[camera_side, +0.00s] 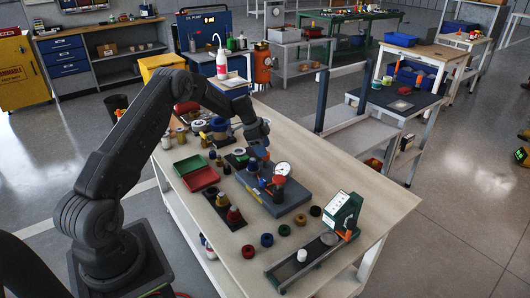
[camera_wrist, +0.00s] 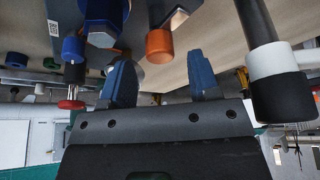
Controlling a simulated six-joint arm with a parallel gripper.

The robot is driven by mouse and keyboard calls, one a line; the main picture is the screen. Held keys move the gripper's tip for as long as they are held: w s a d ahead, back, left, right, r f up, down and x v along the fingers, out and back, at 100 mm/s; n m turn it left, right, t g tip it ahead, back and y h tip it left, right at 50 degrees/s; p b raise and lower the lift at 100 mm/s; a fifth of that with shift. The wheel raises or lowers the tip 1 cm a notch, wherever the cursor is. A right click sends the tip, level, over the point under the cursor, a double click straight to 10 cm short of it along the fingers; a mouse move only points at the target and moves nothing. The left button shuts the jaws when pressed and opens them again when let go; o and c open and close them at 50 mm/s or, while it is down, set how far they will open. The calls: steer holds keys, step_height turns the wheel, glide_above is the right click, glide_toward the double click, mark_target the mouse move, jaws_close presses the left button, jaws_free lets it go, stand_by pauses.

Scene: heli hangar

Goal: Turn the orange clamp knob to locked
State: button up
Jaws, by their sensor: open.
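An orange knob (camera_wrist: 159,45), a short cylinder, shows in the wrist view beyond the gap between my fingertips. My gripper (camera_wrist: 160,80) is open, with its two blue-grey fingers apart and nothing between them. The knob is clear of both fingers. In the side view my gripper (camera_side: 263,157) hangs at the back edge of a grey fixture plate (camera_side: 287,202). I cannot pick out the same knob for sure there; my gripper and the fixture parts crowd that spot. Whether the knob stands at locked cannot be read.
A dial gauge (camera_side: 283,168) and a red-topped post (camera_side: 278,181) stand on the plate. Red (camera_side: 200,180) and green (camera_side: 190,164) trays lie left. A green instrument (camera_side: 343,211) stands front right. A large blue part (camera_wrist: 105,14) sits left of the knob in the wrist view.

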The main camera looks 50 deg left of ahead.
steer(key=shift+x, duration=1.2)
steer(key=shift+c, duration=0.5)
steer(key=c, duration=0.8)
